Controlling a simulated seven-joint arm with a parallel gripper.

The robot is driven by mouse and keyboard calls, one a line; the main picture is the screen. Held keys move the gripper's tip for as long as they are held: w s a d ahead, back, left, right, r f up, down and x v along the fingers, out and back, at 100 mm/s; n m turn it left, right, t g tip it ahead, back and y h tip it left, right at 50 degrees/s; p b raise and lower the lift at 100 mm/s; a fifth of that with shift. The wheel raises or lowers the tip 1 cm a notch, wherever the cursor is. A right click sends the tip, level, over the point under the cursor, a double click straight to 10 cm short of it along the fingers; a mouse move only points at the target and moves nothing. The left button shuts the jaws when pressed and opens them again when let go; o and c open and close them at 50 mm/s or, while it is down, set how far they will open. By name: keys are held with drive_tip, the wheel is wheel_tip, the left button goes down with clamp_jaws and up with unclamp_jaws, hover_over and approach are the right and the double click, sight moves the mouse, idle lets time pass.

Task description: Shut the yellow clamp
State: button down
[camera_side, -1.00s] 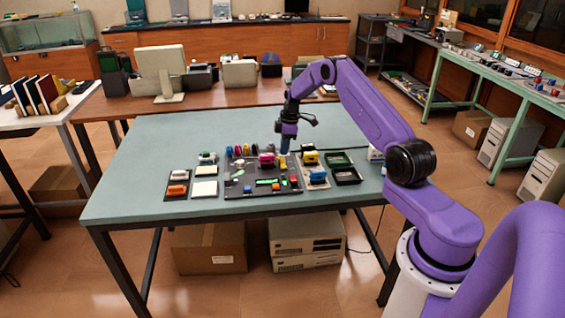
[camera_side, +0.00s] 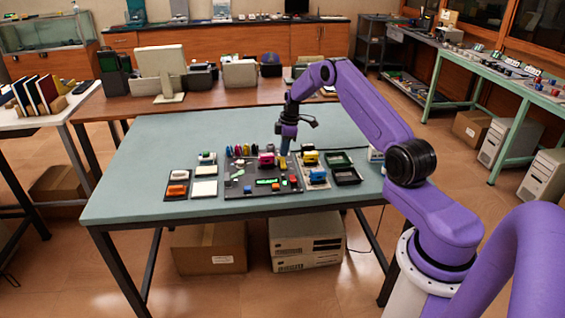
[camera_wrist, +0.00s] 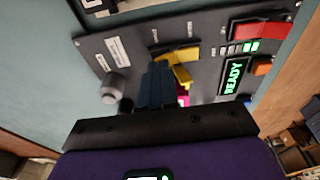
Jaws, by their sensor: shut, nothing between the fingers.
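The yellow clamp (camera_wrist: 180,56) stands on a dark panel in the wrist view, with a yellow bar across it and a second yellow piece just below. I cannot tell how far its lever is raised. My gripper (camera_wrist: 158,72) is shut and empty, its blue fingers close together. The fingertips are just left of the clamp in that view and overlap its edge; contact is unclear. In the side view, my gripper (camera_side: 284,152) points down at the back right part of the dark board (camera_side: 240,190).
The wrist view shows a grey knob (camera_wrist: 115,86), a magenta part (camera_wrist: 183,100) beside the fingers, a green READY display (camera_wrist: 233,76) and a red block (camera_wrist: 262,30). In the side view, a black tray (camera_side: 347,176) lies right; the table's left part is clear.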

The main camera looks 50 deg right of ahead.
drive_tip(key=shift+f, duration=0.8)
drive_tip(key=shift+r, duration=3.55)
drive_tip(key=shift+a, duration=0.1)
